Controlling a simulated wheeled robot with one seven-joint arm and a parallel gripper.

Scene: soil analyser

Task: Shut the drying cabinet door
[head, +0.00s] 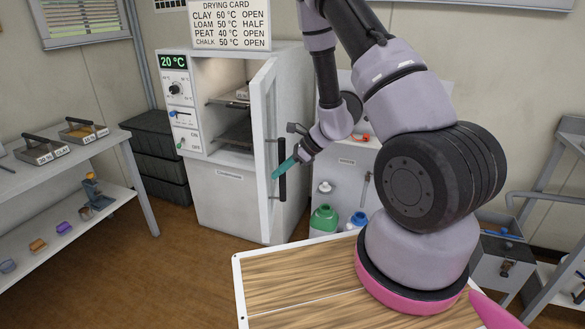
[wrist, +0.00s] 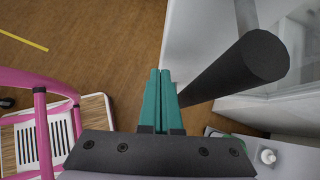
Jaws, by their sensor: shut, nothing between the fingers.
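The drying cabinet (head: 230,200) stands at the back with a green 20 °C display. Its door (head: 262,130) is hinged at the right and stands open, swung out toward me, so the shelves inside show. A black vertical bar handle (head: 282,180) is on the door; in the wrist view the handle (wrist: 240,68) looms large to the right of the fingers. My gripper (head: 277,175) has teal fingers, shut and empty. In the wrist view my gripper (wrist: 165,74) is beside the handle. I cannot tell whether they touch.
A low cabinet with a green bottle (head: 323,218) and a blue-capped bottle (head: 357,220) stands right of the door. Black crates (head: 160,150) are left of the drying cabinet. A shelf table with trays (head: 110,150) stands at the left. Brown floor is clear before the cabinet.

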